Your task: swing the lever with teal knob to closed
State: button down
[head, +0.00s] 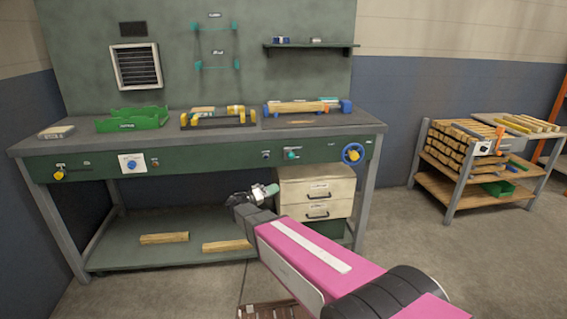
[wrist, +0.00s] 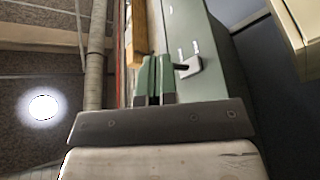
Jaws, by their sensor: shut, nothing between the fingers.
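The lever with the teal knob (head: 292,155) is on the green front panel of the workbench, right of centre, beside a small white plate. My gripper (head: 271,189) is below and slightly left of it in the head view, apart from the knob in the picture and in front of the drawer unit. In the wrist view the green fingers of my gripper (wrist: 155,80) are close together, with nothing seen between them. A pale plate with a dark stub (wrist: 188,66) shows just right of the fingertips; I cannot tell which control it is.
A blue knob (head: 131,164) and a yellow knob (head: 59,175) are further left. A drawer unit (head: 317,199) stands under the bench. Floor is clear between the bench and the wood rack (head: 462,180).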

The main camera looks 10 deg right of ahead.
aim_at(290, 154)
jog(key=w+a+r+m+t+h, duration=0.1)
jog(key=w+a+r+t+h, duration=0.15)
jog(key=a, duration=0.35)
jog(key=x, duration=1.4)
jog(key=shift+s+r, duration=0.15)
jog(key=shift+a, duration=0.1)
jog(key=shift+r, duration=0.1)
jog(key=shift+r, duration=0.7)
jog(key=shift+a, duration=0.1)
